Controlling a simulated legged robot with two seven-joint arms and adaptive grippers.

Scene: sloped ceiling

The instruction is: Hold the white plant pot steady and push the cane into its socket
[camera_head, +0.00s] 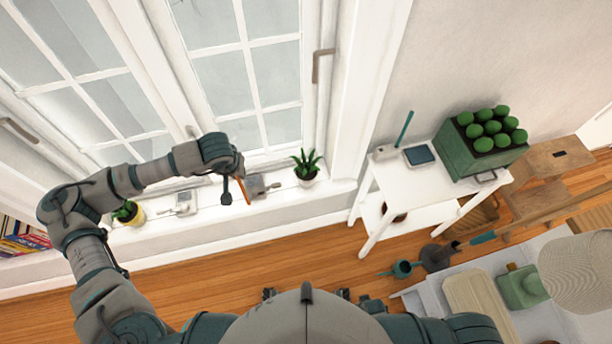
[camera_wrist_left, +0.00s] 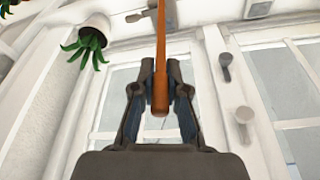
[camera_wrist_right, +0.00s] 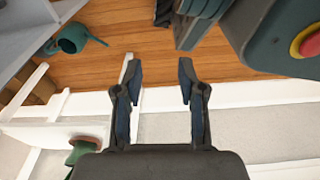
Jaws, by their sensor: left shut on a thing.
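The white plant pot (camera_head: 307,178) holds a spiky green plant and stands on the windowsill, right of my left gripper (camera_head: 240,177). A pot with the same kind of plant (camera_wrist_left: 97,24) shows at the top left of the left wrist view. My left gripper (camera_wrist_left: 158,80) is shut on the orange-brown cane (camera_wrist_left: 160,50), apart from the pot. The cane (camera_head: 243,190) slants over the sill in the head view. I cannot make out its socket. My right gripper (camera_wrist_right: 160,70) is open and empty, away from the sill.
A white table (camera_head: 385,180) bears a green crate (camera_head: 478,158) and a tablet (camera_head: 419,155). A teal watering can (camera_head: 402,268) stands on the floor.

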